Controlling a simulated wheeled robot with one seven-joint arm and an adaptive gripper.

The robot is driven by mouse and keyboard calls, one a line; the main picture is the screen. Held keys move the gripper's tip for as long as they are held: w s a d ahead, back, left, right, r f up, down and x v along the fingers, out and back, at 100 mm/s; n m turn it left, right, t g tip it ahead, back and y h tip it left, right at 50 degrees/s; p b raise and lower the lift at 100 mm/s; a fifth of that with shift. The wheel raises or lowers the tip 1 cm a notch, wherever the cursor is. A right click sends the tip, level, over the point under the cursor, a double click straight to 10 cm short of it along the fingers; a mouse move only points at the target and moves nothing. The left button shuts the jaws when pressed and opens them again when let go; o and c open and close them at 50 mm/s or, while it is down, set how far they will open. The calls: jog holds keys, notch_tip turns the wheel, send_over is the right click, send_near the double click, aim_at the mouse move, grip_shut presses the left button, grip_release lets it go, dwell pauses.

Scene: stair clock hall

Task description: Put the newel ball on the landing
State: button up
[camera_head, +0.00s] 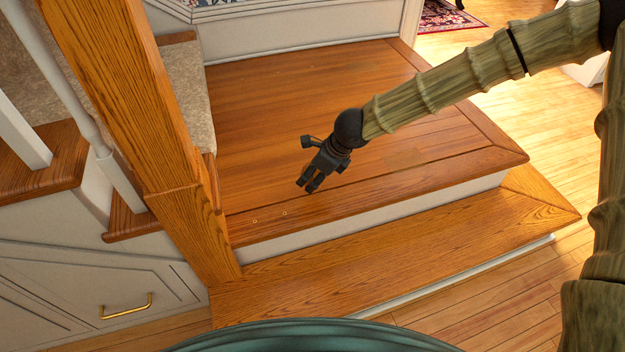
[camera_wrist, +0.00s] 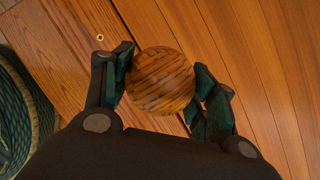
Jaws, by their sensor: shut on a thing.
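The newel ball (camera_wrist: 160,80) is a round wooden ball with dark grain, seen in the wrist view between my fingers. My gripper (camera_head: 308,186) is shut on it, with a finger pad at each side. In the head view the ball cannot be made out at the fingertips. The landing (camera_head: 290,95) is the broad brown plank platform at the middle. My gripper points down over its front part, near the front edge. I cannot tell whether the ball touches the boards or hangs just above them.
A thick wooden newel post (camera_head: 135,100) stands at the landing's left, beside carpeted stairs (camera_head: 187,85). A lower wooden step (camera_head: 400,245) runs along the front. Small pale rings (camera_head: 285,212) mark the landing's front left. The landing's back is clear up to a white skirting (camera_head: 300,38).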

aim_at(312, 179)
jog(key=shift+w+a, duration=0.2)
jog(key=shift+w, duration=0.5)
notch_tip(312, 179, down, 4)
jog(key=b, duration=0.2)
jog(key=shift+r+b, duration=0.15)
jog(key=shift+b, duration=0.25)
jog(key=o, duration=1)
jog(key=shift+o, duration=0.2)
jog(key=p+v, duration=0.5)
jog(key=v, duration=0.7)
jog(key=shift+p, duration=0.3)
